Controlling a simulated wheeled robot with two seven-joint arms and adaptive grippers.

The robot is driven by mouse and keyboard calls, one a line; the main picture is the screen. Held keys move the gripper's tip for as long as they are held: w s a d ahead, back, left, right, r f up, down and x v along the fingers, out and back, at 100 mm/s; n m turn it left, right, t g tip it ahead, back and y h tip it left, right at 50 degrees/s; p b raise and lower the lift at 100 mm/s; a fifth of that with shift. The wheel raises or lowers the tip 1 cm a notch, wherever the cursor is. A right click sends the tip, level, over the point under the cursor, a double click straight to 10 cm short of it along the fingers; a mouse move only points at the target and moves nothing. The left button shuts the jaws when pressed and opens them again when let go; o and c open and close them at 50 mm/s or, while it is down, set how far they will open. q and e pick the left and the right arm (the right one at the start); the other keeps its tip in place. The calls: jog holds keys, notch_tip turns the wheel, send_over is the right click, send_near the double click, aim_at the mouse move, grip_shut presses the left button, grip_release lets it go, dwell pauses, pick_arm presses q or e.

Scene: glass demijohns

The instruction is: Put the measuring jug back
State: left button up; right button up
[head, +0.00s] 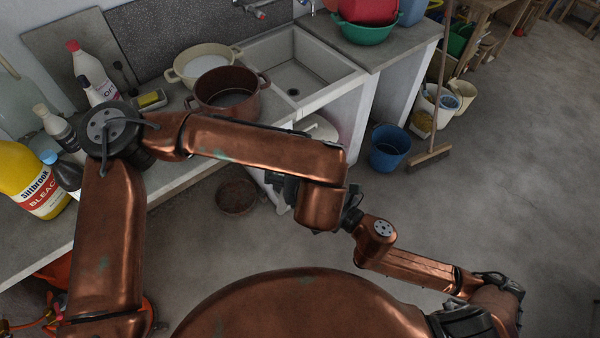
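I cannot make out a measuring jug in the head view. My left arm comes in from the left and reaches across in front of the counter (170,180). Dark gripper parts (284,188) show beside the copper wrist, below the counter's front edge. Mostly hidden, they show neither clear fingertips nor anything held, and I cannot tell which arm they belong to. My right arm comes in from the lower right and reaches up toward the same spot. Its end is hidden at the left arm's wrist.
A dark red pot (228,100) and a cream pot (203,62) stand left of the sink (295,70). Several bottles, including yellow bleach (28,180), crowd the counter's left. A brown bowl (237,196), blue bucket (388,150) and broom (430,158) are on the floor. Floor at right is clear.

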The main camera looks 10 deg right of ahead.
pick_arm(q)
jog(key=shift+d, duration=0.1)
jog(key=c, duration=1.3)
jog(key=shift+c, duration=0.6)
pick_arm(e)
jog(key=o, duration=1)
jog(key=shift+s+a+r, duration=0.1)
jog(key=o, duration=0.3)
